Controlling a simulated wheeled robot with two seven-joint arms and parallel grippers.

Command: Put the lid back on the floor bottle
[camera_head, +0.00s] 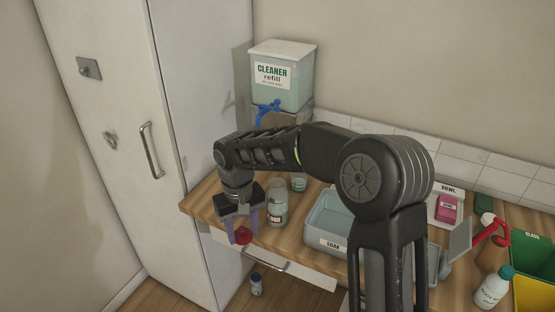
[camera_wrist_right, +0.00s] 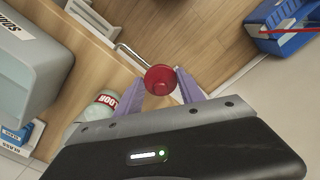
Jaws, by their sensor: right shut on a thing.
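A red lid (camera_head: 243,236) is held between the purple fingertips of my right gripper (camera_head: 242,226), by the front edge of the wooden counter. The lid also shows in the wrist view (camera_wrist_right: 161,80), between the two fingers. The floor bottle (camera_head: 277,215), pale and clear with a red-marked label, stands upright on the counter just right of the gripper. Its top looks open. In the wrist view the bottle (camera_wrist_right: 88,112) is left of the fingers and partly hidden by the gripper body. My left gripper is not in view.
A grey soak basin (camera_head: 330,222) stands right of the bottle, and a small jar (camera_head: 299,183) behind it. A cleaner refill tank (camera_head: 282,80) with a blue tap stands at the back. A drawer with a handle (camera_head: 268,265) is below the counter. A white bottle (camera_head: 493,287) stands far right.

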